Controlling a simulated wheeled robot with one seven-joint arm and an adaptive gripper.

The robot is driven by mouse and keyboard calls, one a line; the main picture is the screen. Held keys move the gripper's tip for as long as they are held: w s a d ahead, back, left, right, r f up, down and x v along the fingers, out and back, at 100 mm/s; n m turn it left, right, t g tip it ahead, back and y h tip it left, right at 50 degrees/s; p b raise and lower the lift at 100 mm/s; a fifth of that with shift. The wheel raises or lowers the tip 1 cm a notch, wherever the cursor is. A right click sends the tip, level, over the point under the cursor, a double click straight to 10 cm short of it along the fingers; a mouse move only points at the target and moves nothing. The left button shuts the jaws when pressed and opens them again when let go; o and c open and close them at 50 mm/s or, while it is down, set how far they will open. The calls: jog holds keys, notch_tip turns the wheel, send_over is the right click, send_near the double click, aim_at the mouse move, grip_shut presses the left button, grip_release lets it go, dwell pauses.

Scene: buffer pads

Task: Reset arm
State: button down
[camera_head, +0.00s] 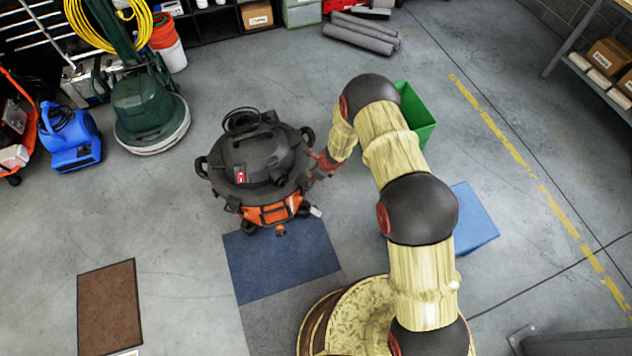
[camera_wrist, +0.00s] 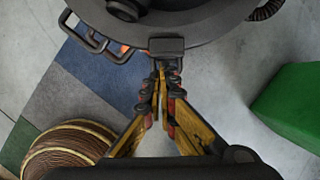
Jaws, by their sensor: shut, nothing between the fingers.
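My arm reaches up from my round base in the head view, with its end bent toward the black and orange shop vacuum (camera_head: 258,165). My gripper (camera_head: 318,170) is beside the vacuum's right side in the head view. In the wrist view my gripper (camera_wrist: 163,70) is shut with its fingertips together, and nothing shows between them. The vacuum's dark rim (camera_wrist: 200,45) is just past the fingertips in that view; I cannot tell whether they touch it.
A green bin (camera_head: 418,115) stands behind my arm, and a blue box (camera_head: 473,217) lies to its right. Blue (camera_head: 280,262) and brown (camera_head: 110,305) mats lie on the floor. A green floor machine (camera_head: 148,105) and a blue blower (camera_head: 70,135) stand left. Open floor lies at right.

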jog(key=shift+a+r, duration=0.1)
jog(key=shift+r, duration=0.1)
dwell(0.6)
jog(key=s+a+n+g+y, duration=0.1)
jog(key=s+a+n+g, duration=0.1)
jog(key=s+n, duration=0.5)
jog(key=s+r+n+g, duration=0.2)
jog(key=s+r+n, duration=0.25)
jog(key=r, duration=0.45)
jog(key=s+d+r+n+t+h, duration=0.1)
jog(key=s+d+r+n, duration=0.3)
jog(key=r, duration=1.2)
jog(key=s+d+r+n+t+h, duration=0.2)
jog(key=s+d+r, duration=0.6)
jog(key=r, duration=0.9)
jog(key=s+d+r+n+t+h, duration=0.1)
jog(key=s+d+r+n+t, duration=0.3)
jog(key=s+r, duration=0.6)
notch_tip(320, 180, up, 7)
jog(key=d+n, duration=0.2)
jog(key=n, duration=0.1)
jog(key=shift+s+d, duration=0.3)
jog(key=shift+d, duration=0.05)
